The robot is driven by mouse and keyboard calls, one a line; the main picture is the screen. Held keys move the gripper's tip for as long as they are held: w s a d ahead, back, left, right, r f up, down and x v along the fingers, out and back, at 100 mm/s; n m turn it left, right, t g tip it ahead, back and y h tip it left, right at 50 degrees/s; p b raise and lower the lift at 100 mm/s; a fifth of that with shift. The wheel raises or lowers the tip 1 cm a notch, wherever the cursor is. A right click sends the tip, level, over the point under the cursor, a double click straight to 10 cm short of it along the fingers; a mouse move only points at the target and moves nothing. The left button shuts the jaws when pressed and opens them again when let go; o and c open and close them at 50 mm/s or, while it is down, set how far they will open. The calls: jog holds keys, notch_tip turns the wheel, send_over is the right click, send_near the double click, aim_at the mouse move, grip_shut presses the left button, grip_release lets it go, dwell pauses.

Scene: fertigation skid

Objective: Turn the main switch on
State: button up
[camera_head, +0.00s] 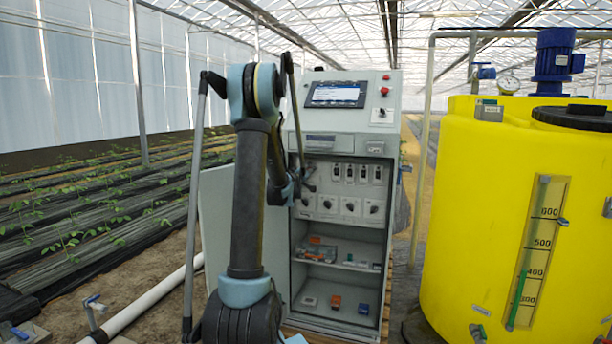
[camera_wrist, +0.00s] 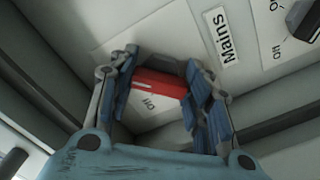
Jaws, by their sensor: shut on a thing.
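The main switch shows in the wrist view as a red handle (camera_wrist: 157,84) on a pale plate, with a "Mains" label (camera_wrist: 225,38) to its right. My gripper (camera_wrist: 164,88) is shut on this handle, with blue finger pads on both sides of it. The red handle is hidden there behind my gripper and arm.
A black rotary knob (camera_wrist: 306,20) with "Off" markings sits right of the main switch. In the head view, rotary switches (camera_head: 350,207) fill the cabinet row, with a screen (camera_head: 336,94) above. The open cabinet door (camera_head: 217,245) is left; a yellow tank (camera_head: 475,200) stands right.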

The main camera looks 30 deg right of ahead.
jog(key=shift+w+a+m, duration=0.15)
jog(key=shift+m, duration=0.15)
dwell(0.4)
jog(key=o, duration=1.1)
jog(key=shift+w+f, duration=0.1)
jog(key=v, duration=1.2)
